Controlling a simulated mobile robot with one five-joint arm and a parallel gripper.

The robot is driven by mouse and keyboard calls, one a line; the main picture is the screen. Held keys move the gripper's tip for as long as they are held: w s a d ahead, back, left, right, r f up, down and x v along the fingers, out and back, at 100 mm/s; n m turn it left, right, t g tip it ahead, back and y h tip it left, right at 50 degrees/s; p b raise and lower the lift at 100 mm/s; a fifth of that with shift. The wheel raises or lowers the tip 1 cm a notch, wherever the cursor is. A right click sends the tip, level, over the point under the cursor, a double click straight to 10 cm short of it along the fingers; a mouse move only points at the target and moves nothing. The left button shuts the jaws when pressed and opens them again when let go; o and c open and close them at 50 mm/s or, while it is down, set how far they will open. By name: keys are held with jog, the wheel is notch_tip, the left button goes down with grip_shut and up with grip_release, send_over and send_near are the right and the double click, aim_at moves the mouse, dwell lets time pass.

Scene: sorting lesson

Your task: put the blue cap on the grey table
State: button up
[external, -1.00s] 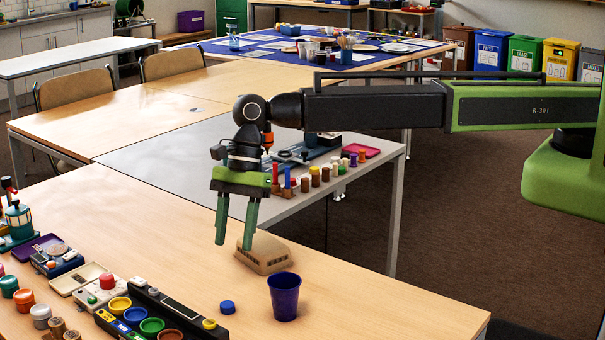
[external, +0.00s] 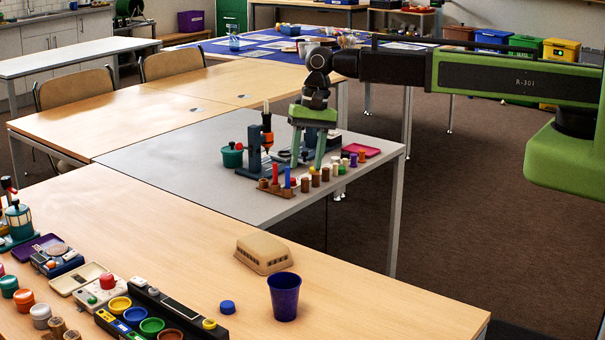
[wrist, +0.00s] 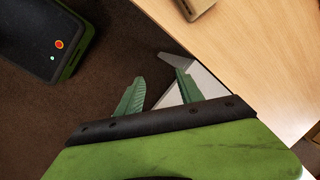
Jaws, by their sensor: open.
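The blue cap (external: 227,307) lies on the near wooden table (external: 170,240), just left of a dark purple cup (external: 284,296). The grey table (external: 155,160) stands behind the wooden one. My gripper (external: 306,166) points down over the right part of the grey table, far behind the cap. Its green fingers are apart and nothing shows between them. The lower tips come in front of items there, so their height is hard to tell. In the wrist view my gripper (wrist: 158,84) is also open and empty; the cap is not in that view.
A beige box (external: 263,253) sits behind the cup. A red-and-blue peg row, several small cylinders, a teal pot (external: 232,155) and a pink tray (external: 361,150) occupy the grey table's right side. Its left part is bare. Several coloured pots crowd the wooden table's left.

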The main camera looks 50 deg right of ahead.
jog(key=s+d+n+h, duration=0.1)
jog(key=s+d+n, duration=0.2)
jog(key=d, duration=1.2)
jog(key=s+d+n+h, duration=0.1)
jog(key=s+d+n, duration=0.3)
jog(key=d, duration=1.1)
jog(key=shift+s+d+f, duration=0.2)
jog(key=shift+s, duration=0.4)
jog(key=shift+o, duration=0.5)
jog(key=shift+d+n, duration=0.2)
jog(key=shift+n, duration=0.1)
jog(key=shift+o, duration=0.4)
jog(key=shift+a, duration=0.1)
